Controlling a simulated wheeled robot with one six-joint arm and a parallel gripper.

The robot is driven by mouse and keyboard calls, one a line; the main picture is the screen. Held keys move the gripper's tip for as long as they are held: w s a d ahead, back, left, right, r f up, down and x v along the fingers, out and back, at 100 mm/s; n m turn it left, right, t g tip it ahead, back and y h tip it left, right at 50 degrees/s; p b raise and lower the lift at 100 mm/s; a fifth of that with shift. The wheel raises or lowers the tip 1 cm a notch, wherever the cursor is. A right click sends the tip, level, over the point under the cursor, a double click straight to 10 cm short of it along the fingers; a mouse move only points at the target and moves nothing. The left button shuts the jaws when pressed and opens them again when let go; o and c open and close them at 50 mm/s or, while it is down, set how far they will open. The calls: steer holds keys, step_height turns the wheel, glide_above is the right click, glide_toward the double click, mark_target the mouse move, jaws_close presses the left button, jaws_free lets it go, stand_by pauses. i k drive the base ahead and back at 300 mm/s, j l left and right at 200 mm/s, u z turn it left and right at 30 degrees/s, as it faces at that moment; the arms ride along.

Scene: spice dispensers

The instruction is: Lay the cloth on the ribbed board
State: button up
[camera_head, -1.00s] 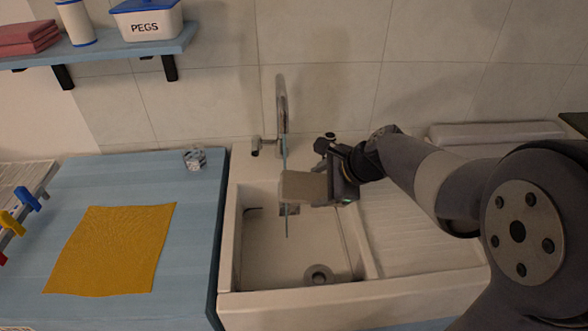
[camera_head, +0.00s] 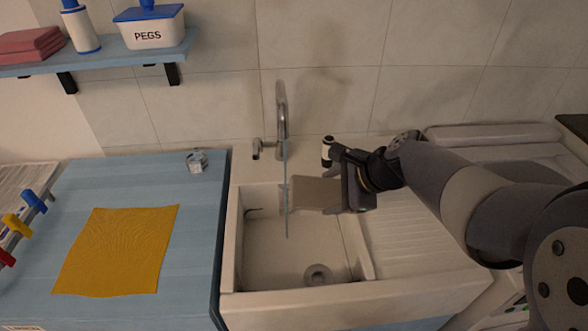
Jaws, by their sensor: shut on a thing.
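My gripper (camera_head: 290,194) is over the sink and shut on a thin pale blue-green sheet (camera_head: 286,160). The sheet is upright and edge-on, so its face is hidden and I cannot tell whether it is cloth. A yellow cloth (camera_head: 118,250) lies flat and spread on the blue counter to the left, apart from my gripper. A ribbed board (camera_head: 425,238), pale and grooved, forms the draining side right of the sink bowl. My arm passes above its back part and hides some of it. The visible ribs are bare.
The sink bowl (camera_head: 285,255) is empty, with a tap (camera_head: 281,115) behind the sheet. A small clear glass-like object (camera_head: 197,161) stands at the counter's back. Coloured pegs (camera_head: 18,226) line a rack at the far left. A shelf (camera_head: 100,56) holds a PEGS box (camera_head: 149,28).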

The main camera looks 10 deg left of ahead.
mark_target(429, 226)
steer(key=k, duration=1)
